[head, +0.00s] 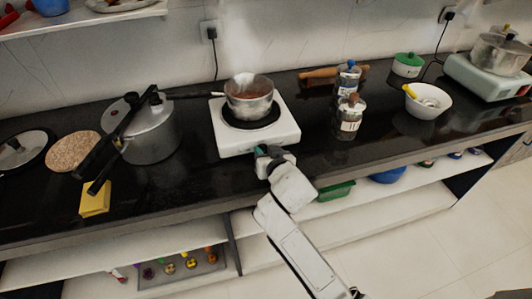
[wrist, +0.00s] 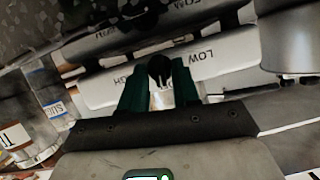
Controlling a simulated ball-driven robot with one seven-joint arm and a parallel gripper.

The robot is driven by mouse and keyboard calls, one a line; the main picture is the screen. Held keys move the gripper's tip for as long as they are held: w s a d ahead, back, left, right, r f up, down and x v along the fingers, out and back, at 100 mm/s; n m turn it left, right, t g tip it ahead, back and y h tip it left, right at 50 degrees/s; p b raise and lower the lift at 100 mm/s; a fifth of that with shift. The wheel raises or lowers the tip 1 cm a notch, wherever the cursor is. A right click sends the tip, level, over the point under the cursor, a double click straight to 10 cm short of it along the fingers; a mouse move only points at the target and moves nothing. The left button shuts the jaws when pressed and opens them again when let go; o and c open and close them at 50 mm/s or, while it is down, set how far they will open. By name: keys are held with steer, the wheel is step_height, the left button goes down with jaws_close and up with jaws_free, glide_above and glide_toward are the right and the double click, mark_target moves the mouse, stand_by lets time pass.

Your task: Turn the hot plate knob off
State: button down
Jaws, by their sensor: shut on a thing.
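The white hot plate (head: 287,132) stands on the black counter with a steaming metal saucepan (head: 249,104) on its dark burner. My gripper (head: 264,152) is at the front face of the hot plate. In the wrist view, the green fingers of my gripper (wrist: 159,80) are shut on the black hot plate knob (wrist: 159,68), one finger on each side. The printed word LOW shows to the right of the knob, and HIGH is partly hidden by the left finger. In the head view the knob is hidden behind my gripper.
A pressure cooker (head: 152,130) stands left of the hot plate, near the saucepan's handle. Glass jars (head: 347,118) and a white bowl (head: 428,102) stand to the right. A second hot plate (head: 482,80) with a pot is at the far right. Shelves lie below the counter.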

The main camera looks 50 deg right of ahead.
steer(key=shift+n, duration=0.4)
stand_by(0.3)
steer(key=c, duration=1.2)
jaws_free()
steer(key=shift+a, duration=0.1)
steer(key=shift+o, duration=0.2)
steer(key=v, duration=1)
steer(key=shift+s+a+b, duration=0.2)
steer(key=shift+a+b, duration=0.1)
steer(key=shift+a, duration=0.1)
steer(key=shift+r, duration=0.1)
